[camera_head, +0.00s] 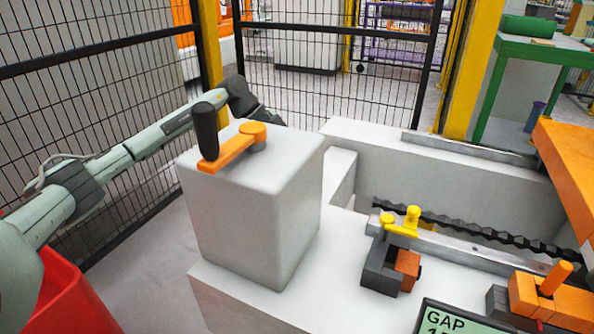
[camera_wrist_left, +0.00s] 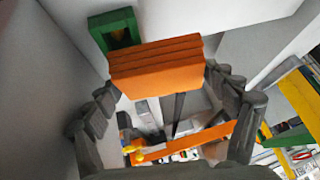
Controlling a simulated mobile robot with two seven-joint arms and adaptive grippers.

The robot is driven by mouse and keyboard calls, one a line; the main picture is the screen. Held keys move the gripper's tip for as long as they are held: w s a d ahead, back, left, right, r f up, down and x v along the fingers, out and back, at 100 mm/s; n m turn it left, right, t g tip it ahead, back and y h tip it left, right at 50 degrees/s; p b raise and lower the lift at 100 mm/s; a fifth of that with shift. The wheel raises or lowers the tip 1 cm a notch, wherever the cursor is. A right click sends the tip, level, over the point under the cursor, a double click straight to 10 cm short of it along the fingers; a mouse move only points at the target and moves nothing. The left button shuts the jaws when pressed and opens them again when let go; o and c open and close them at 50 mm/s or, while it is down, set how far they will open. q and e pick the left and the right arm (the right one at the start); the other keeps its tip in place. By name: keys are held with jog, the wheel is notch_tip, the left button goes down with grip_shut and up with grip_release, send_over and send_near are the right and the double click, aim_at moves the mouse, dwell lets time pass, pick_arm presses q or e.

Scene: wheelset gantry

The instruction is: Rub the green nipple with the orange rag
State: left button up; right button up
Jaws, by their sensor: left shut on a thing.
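The orange rag (camera_wrist_left: 157,68), a folded, layered pad, is between the fingers of my left gripper (camera_wrist_left: 164,80) in the left wrist view. The gripper is shut on it. A green square piece with a dark recess, which looks like the green nipple (camera_wrist_left: 113,30), is at a pale grey face just beyond the rag's upper left edge. The rag overlaps its lower edge in the picture; I cannot tell whether they touch. In the head view my left arm reaches behind the white block; the fingertips, rag and nipple are hidden there. My right gripper is not in view.
The white block (camera_head: 250,220) carries an orange lever with a black handle (camera_head: 205,130). A black mesh fence (camera_head: 110,110) stands behind my left arm. A dark clamp with a yellow knob (camera_head: 385,265) and a GAP display (camera_head: 455,322) are to the right.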

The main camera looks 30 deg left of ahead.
pick_arm(q)
jog(key=s+g, duration=0.1)
jog(key=s, duration=0.1)
jog(key=s+d+f+g, duration=0.1)
jog(key=s, duration=0.1)
jog(key=s+f, duration=0.1)
jog(key=s, duration=0.1)
jog(key=shift+s+d+f+m+g, duration=0.15)
jog(key=shift+f+m+g, duration=0.1)
jog(key=shift+m+g, duration=0.15)
jog(key=shift+d+r+p, duration=0.1)
jog(key=shift+r+p, duration=0.05)
jog(key=shift+p, duration=0.65)
jog(key=shift+w+r+p, duration=0.1)
jog(key=shift+w+p, duration=0.35)
jog(key=shift+w, duration=0.3)
jog(key=shift+w+f+p, duration=0.2)
jog(key=shift+w+p, duration=0.1)
jog(key=shift+w, duration=0.6)
jog(key=shift+w+r, duration=0.15)
jog(key=shift+w, duration=0.35)
jog(key=shift+w+a+r+p, duration=0.2)
jog(key=shift+w+a+p, duration=0.1)
jog(key=shift+w, duration=0.6)
jog(key=shift+a, duration=0.1)
